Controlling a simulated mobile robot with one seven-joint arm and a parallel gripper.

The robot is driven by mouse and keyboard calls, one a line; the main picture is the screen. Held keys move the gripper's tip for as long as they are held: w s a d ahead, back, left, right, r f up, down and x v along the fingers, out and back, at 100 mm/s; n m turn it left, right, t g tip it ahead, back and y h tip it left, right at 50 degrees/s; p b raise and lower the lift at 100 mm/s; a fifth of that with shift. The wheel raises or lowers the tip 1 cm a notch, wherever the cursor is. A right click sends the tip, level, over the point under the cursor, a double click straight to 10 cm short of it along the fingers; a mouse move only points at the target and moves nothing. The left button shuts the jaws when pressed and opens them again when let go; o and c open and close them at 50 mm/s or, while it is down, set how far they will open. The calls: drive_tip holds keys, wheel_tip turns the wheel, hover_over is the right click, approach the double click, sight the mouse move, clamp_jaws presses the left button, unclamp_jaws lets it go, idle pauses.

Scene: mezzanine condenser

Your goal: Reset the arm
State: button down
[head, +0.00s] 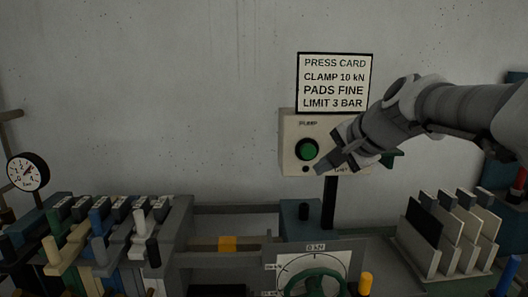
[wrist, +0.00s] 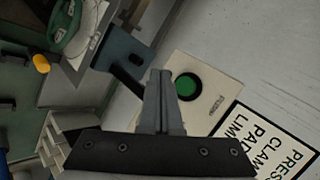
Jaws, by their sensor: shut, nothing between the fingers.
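My arm reaches in from the right in the head view. My gripper (head: 322,170) is shut and empty, just in front of the lower right of the pump box (head: 290,160). The box carries a round green button (head: 307,149) and the label PUMP. In the wrist view the two fingers (wrist: 163,75) lie together, and the green button (wrist: 187,86) shows beside them, clear of the tips. I cannot tell whether the fingers touch the box. Part of the box is hidden behind my gripper.
A press card sign (head: 335,82) hangs above the box. A dial with a green handwheel (head: 316,282) is below. A rack of plates (head: 450,235) stands right, a row of levers (head: 100,235) left, a gauge (head: 27,172) far left. Open wall lies left of the sign.

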drive_tip(key=s+f+n+g+h, duration=0.1)
drive_tip(key=s+f+n, duration=0.4)
drive_tip(key=s, duration=0.7)
drive_tip(key=s+f+n+g+h, duration=0.2)
drive_tip(key=s+f+n, duration=0.4)
drive_tip(key=s+f, duration=0.3)
drive_tip(key=s, duration=0.3)
drive_tip(key=shift+a+f+h, duration=0.35)
drive_tip(key=shift+a+h, duration=0.05)
drive_tip(key=shift+a, duration=0.15)
